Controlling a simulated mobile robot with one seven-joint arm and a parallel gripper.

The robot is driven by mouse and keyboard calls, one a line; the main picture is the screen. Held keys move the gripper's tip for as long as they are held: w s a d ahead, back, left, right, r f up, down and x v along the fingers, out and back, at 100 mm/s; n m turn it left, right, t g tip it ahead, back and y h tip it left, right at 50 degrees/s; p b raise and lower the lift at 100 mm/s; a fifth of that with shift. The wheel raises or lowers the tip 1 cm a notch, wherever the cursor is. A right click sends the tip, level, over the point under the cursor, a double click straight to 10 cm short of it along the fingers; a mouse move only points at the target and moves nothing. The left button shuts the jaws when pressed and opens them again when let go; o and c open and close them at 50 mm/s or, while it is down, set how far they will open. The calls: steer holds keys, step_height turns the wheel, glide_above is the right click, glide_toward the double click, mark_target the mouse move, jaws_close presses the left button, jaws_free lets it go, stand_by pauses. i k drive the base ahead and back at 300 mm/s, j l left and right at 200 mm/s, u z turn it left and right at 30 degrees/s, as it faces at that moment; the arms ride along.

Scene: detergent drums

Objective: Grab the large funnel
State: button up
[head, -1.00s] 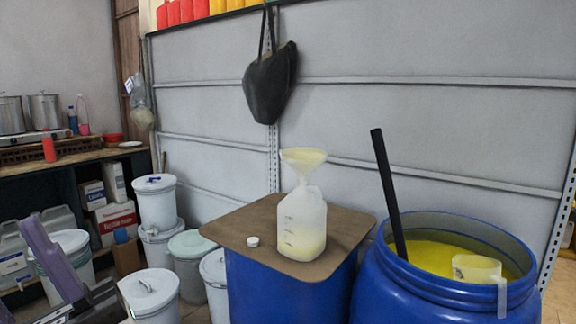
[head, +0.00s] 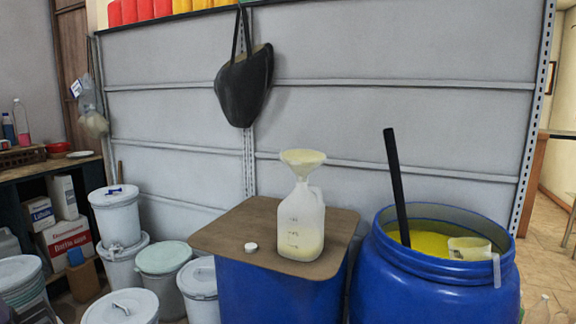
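A pale cream funnel (head: 303,160) sits upright in the mouth of a translucent white jug (head: 300,222), with its wide rim facing up. The jug holds some pale yellowish liquid and stands on a brown board (head: 225,236) that covers a blue drum (head: 265,290). A small white cap (head: 251,247) lies on the board to the left of the jug. No other funnel is clearly visible. My gripper is not visible in the head view.
An open blue drum (head: 420,290) of yellow liquid (head: 428,243) stands at right, with a black stick (head: 396,185) and a white pitcher (head: 470,249) in it. Lidded white buckets (head: 118,213) crowd the left. A black bag (head: 244,85) hangs on the grey wall.

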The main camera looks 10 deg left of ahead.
mark_target(301, 172)
steer(key=i+j, duration=0.1)
steer(key=j, duration=0.6)
steer(key=i+j+z, duration=0.1)
steer(key=j, duration=1.35)
steer(key=i+j, duration=0.15)
steer(key=j, duration=0.2)
steer(key=i+j+z, duration=0.1)
steer(key=i+j, duration=0.25)
steer(key=j, duration=0.3)
steer(key=z, duration=0.05)
